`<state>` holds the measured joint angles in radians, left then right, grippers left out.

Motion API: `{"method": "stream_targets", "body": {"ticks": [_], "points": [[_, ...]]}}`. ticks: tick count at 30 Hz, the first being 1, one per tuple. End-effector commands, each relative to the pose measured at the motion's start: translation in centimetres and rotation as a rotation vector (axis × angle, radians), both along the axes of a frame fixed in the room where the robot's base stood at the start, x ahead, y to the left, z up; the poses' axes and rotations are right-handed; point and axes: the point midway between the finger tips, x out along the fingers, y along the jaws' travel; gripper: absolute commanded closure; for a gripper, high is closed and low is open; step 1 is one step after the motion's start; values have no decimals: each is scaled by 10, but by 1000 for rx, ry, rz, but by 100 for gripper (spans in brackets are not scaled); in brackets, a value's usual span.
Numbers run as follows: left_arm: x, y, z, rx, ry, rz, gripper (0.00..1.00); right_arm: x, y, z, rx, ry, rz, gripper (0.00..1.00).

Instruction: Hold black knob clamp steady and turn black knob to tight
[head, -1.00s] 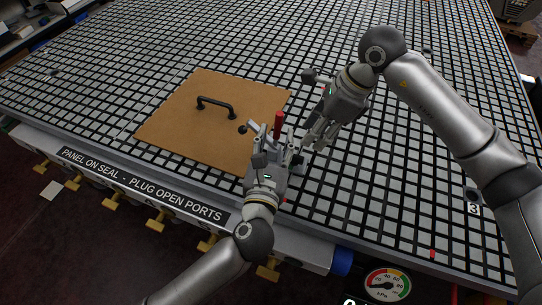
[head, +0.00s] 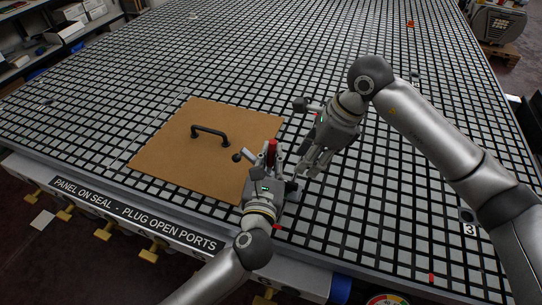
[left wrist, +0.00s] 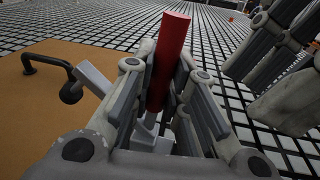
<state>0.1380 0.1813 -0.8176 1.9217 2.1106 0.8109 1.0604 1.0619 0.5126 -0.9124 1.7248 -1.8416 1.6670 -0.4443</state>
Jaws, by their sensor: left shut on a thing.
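The clamp's upright red handle (head: 271,152) stands beside the brown panel's right corner; the left wrist view shows it (left wrist: 168,60) between my left fingers. My left gripper (left wrist: 160,92) is shut around the handle's lower part; it also shows in the head view (head: 264,165). A grey bar (left wrist: 94,80) with a round black knob (left wrist: 72,93) juts left over the panel; the knob is also in the head view (head: 237,157). My right gripper (head: 310,172) points down right of the clamp, its fingers slightly apart and empty. The clamp's base is mostly hidden by the left gripper.
The brown panel (head: 175,150) with a black pull handle (head: 210,134) lies on the gridded table (head: 330,60). The table is largely clear behind and right. Yellow valves (head: 107,234) line the front edge. A number 3 tag (head: 470,230) is at right.

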Motion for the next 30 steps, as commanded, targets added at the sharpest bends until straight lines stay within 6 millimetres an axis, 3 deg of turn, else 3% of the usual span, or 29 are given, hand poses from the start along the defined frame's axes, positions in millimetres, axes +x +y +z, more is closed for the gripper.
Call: {"method": "stream_targets", "body": {"ticks": [7,17,23,30], "points": [[0,0,0,0,0,0,100,-1,0,1,2,0,-10,68],[0,0,0,0,1,0,100,-9,-8,18,46,11,-191,68],[0,0,-1,0,1,-1,100,-7,2,-6,47,14,-196,68],[0,0,0,0,1,0,100,-1,20,-52,47,15,-195,68]]}}
